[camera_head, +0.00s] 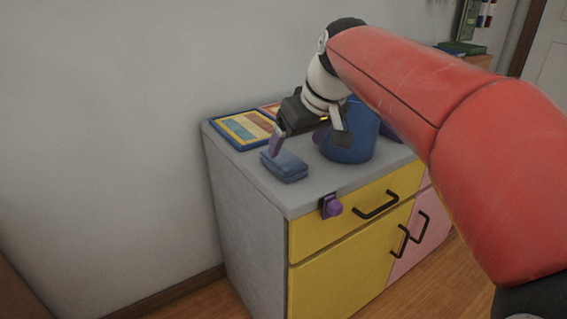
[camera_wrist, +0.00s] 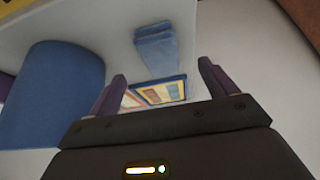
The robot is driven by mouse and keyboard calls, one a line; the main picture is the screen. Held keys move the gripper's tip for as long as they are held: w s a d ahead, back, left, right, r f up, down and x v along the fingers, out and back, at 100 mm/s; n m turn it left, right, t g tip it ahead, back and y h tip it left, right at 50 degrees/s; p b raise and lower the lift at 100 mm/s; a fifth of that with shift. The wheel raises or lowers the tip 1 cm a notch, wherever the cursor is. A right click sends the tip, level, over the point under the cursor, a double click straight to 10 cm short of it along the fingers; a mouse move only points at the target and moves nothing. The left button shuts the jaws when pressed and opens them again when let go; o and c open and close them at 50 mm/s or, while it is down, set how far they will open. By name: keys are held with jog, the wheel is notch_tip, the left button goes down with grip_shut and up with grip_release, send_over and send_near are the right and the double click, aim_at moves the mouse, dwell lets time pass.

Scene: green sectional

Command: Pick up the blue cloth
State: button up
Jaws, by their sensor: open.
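The blue cloth (camera_head: 284,166) lies folded on the grey top of the cabinet (camera_head: 300,199), near its left front edge. It also shows in the wrist view (camera_wrist: 156,50), beyond the fingertips and roughly between them. My gripper (camera_head: 308,143) is open and empty, above the cabinet top just behind and to the right of the cloth in the head view. Its two purple fingers frame an empty gap in the wrist view (camera_wrist: 160,84). I cannot tell from these views whether a finger touches the cloth.
A blue bin (camera_head: 348,143) stands right of the cloth, close to my gripper; it fills the left of the wrist view (camera_wrist: 52,95). A colourful framed board (camera_head: 243,130) lies behind the cloth near the wall. A purple item (camera_head: 331,207) is at the cabinet's front edge.

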aim_at(284, 158)
jog(key=shift+w+a+f, duration=0.1)
jog(key=shift+w+a, duration=0.15)
jog(key=shift+w, duration=0.1)
jog(key=x, duration=0.7)
jog(key=shift+w+a, duration=0.1)
jog(key=shift+w, duration=0.25)
jog(key=shift+f+b, duration=0.2)
jog(key=shift+b, duration=0.1)
jog(key=shift+c, duration=0.5)
jog(key=c, duration=1)
jog(key=shift+r, duration=0.1)
